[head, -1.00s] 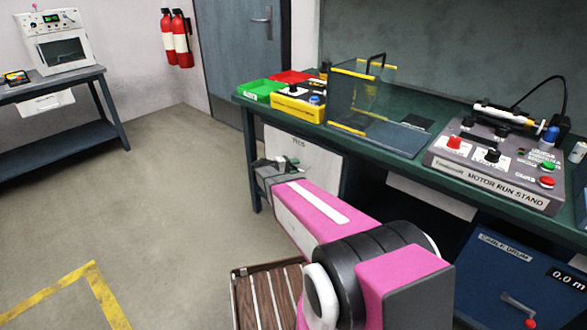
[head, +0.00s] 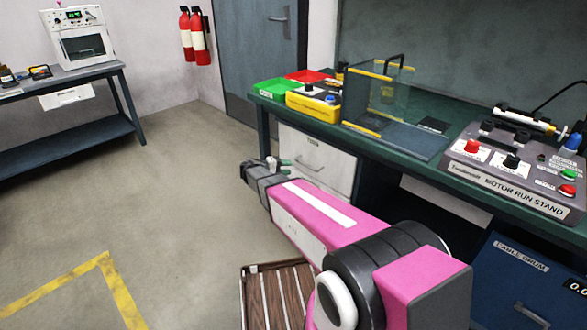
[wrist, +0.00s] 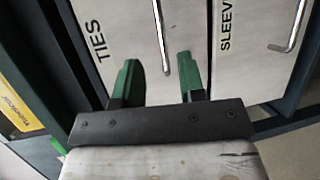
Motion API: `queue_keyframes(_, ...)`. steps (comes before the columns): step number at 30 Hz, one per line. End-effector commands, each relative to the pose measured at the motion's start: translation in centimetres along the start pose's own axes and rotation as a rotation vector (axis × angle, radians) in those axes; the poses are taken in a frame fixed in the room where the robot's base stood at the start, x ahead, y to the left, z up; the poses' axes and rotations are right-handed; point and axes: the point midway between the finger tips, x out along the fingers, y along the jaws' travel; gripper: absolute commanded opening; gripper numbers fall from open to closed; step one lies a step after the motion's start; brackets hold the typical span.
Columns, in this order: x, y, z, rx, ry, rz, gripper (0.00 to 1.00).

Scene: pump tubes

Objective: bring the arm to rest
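My pink and black arm reaches out from the lower right in the head view. My gripper (head: 268,163) is at its far end, in front of the white drawer front below the bench. In the wrist view my gripper (wrist: 160,82) shows two green fingers set apart, with nothing between them. Behind the fingers are a white drawer front marked TIES (wrist: 120,40) and another marked SLEEV (wrist: 245,50), the rest of its label cut off. I cannot tell the exact gap between fingertips and drawers.
The green bench (head: 462,140) carries a motor run stand (head: 500,180), a clear guard box (head: 400,105) and a yellow control box (head: 313,105). A wooden slatted thing (head: 275,295) stands below my arm. A blue cable drum box (head: 515,270) is at lower right.

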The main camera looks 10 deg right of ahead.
Motion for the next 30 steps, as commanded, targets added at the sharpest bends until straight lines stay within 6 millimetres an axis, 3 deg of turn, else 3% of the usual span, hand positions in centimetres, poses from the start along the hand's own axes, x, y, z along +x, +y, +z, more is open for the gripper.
queue_keyframes(11, -0.2, 0.0, 0.1, 0.000, -0.001, -0.002, 0.37)
queue_keyframes(14, 0.1, -0.1, 0.9, -0.003, -0.009, -0.033, 0.37)
queue_keyframes(17, 1.0, -0.3, 2.8, -0.009, -0.030, -0.113, 0.37)
queue_keyframes(24, 2.6, -1.9, 10.2, -0.009, -0.095, -0.480, 0.37)
queue_keyframes(30, 1.5, -2.9, 16.6, 0.042, -0.117, -0.849, 0.37)
